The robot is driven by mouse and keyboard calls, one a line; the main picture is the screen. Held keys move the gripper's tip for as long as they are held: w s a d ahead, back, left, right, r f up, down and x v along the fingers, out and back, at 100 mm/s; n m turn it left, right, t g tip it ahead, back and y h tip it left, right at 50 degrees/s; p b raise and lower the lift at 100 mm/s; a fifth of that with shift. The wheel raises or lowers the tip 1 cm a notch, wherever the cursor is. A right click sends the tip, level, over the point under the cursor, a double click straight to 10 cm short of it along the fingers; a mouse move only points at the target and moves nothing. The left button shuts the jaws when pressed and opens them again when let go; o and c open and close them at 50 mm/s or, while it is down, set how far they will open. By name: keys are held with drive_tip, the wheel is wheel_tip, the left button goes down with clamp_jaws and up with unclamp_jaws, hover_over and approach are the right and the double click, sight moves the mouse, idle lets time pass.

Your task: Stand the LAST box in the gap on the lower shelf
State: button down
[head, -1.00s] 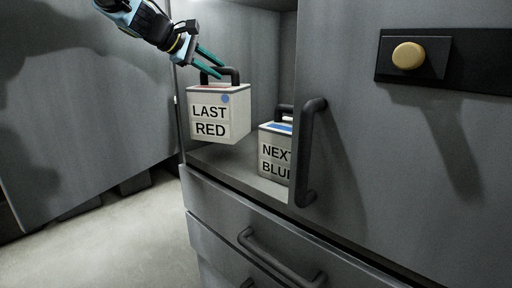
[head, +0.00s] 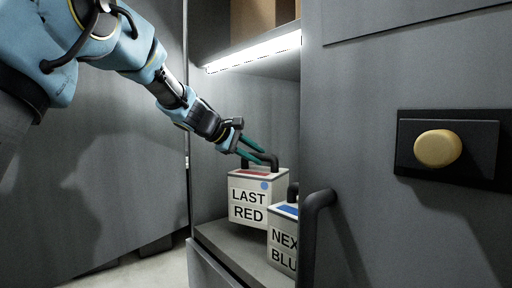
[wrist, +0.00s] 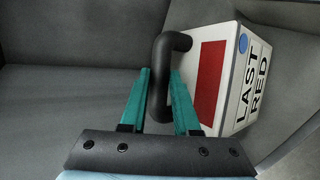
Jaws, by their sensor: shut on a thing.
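The LAST box (head: 247,209) is white, marked LAST RED, with a blue dot, a red patch on top and a dark handle. It is upright at the lower shelf (head: 225,240), left of and behind the NEXT box; I cannot tell if its base touches the shelf. My gripper (head: 262,160) is shut on the box's handle from the upper left. In the wrist view the teal fingers (wrist: 160,95) sit either side of the handle, and the LAST box (wrist: 235,80) lies to their right.
The NEXT box (head: 284,240), marked blue, stands at front right, partly behind a dark door handle (head: 318,215). A grey panel with a yellow knob (head: 437,149) fills the right.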

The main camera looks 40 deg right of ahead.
sight(256, 171)
drive_tip(key=shift+f, duration=2.3)
drive_tip(key=c, duration=1.1)
unclamp_jaws()
drive_tip(key=shift+a+f, duration=0.1)
drive_tip(key=shift+f, duration=0.15)
drive_tip(key=o, duration=0.5)
drive_tip(key=shift+c, duration=0.2)
drive_tip(key=shift+r, duration=0.1)
drive_tip(key=b+v, duration=0.2)
drive_tip(key=v, duration=1)
